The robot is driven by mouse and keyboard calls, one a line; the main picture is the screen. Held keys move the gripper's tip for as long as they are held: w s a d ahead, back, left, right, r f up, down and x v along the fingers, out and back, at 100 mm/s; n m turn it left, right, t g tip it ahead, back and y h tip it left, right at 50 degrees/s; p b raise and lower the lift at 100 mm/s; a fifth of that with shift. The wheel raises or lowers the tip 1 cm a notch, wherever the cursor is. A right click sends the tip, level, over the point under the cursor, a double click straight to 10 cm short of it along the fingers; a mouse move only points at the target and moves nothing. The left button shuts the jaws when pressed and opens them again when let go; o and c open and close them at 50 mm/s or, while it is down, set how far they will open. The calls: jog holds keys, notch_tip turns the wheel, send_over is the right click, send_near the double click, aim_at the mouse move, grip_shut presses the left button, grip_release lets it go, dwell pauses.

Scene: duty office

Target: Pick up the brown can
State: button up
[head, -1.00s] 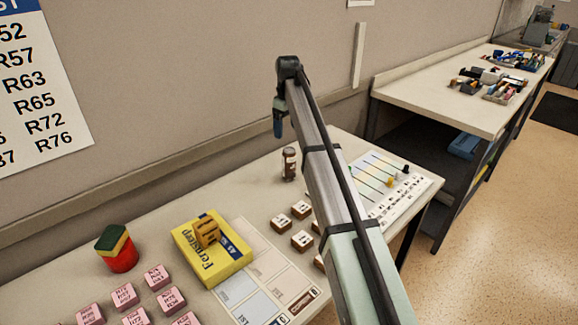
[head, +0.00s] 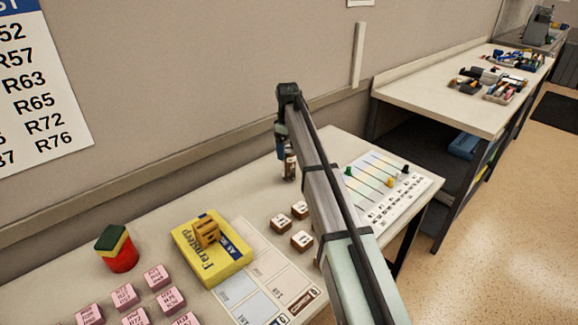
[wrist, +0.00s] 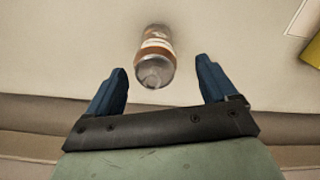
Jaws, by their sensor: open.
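The brown can (head: 290,167) stands upright on the table near the wall, partly covered by my gripper in the head view. In the wrist view the brown can (wrist: 155,56) shows its brown and white label and grey top, just beyond the fingertips and between their lines. My gripper (wrist: 163,76) is open, its two blue fingers apart with nothing between them. In the head view my gripper (head: 281,152) hangs down at the can's upper left side.
Several white-topped brown blocks (head: 301,240) stand in front of the can. A yellow box (head: 213,262) with a small tan object on it lies to the left. A slider board (head: 385,190) lies to the right. The wall is close behind.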

aim_at(289, 157)
jog(key=shift+w+d+f, duration=0.1)
jog(key=shift+f, duration=1.2)
jog(key=shift+w+d+f, duration=0.1)
jog(key=shift+f, duration=1.2)
jog(key=c, duration=1.3)
jog(key=shift+c, duration=0.2)
jog(key=shift+r, duration=0.2)
